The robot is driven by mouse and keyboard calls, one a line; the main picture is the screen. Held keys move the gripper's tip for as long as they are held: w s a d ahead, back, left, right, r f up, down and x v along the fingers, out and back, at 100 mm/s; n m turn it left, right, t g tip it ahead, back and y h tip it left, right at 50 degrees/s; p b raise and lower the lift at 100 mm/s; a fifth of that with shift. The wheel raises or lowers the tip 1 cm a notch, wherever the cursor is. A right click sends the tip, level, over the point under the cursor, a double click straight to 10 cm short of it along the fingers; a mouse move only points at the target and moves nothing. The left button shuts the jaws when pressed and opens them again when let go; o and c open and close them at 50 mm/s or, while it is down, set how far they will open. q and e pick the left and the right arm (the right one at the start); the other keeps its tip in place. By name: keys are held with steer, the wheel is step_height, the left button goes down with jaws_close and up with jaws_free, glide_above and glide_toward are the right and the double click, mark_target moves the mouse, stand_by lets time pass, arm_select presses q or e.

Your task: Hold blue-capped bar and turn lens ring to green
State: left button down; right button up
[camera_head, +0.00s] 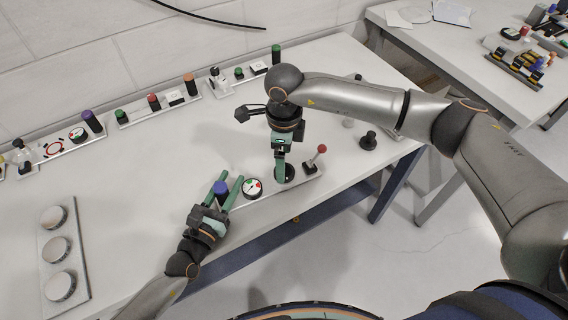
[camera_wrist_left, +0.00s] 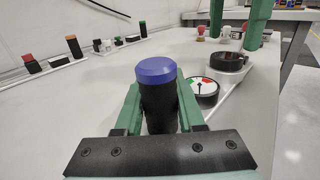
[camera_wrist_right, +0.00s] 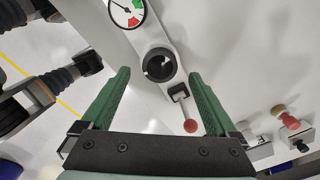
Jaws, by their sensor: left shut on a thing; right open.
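The blue-capped bar (camera_wrist_left: 158,98) is a black upright cylinder with a blue top, also in the head view (camera_head: 221,186). My left gripper (camera_head: 228,178) is shut on it, one green finger on each side. Right of it on the same white strip is a round dial (camera_wrist_left: 204,91) with red and green sectors; its needle is too small to read surely. Beyond the dial is the black lens ring (camera_wrist_right: 160,65), partly hidden in the head view (camera_head: 286,173). My right gripper (camera_wrist_right: 159,73) is open above the ring, pointing down, with a finger on either side and visible gaps.
A red-knobbed lever (camera_head: 317,157) stands just right of the lens ring, close to my right gripper. A black knob (camera_head: 368,140) stands further right. Several similar fixture strips line the wall. A panel with round knobs (camera_head: 57,250) lies at left. The table's front edge is near.

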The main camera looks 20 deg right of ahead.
step_height(320, 180, up, 9)
glide_above(269, 177)
steer(key=s+d, duration=0.1)
steer(key=d, duration=0.3)
steer(key=shift+s+a, duration=0.2)
steer(key=shift+f, duration=0.1)
step_height(269, 177, down, 12)
steer(key=n, duration=0.7)
steer(key=c, duration=1.4)
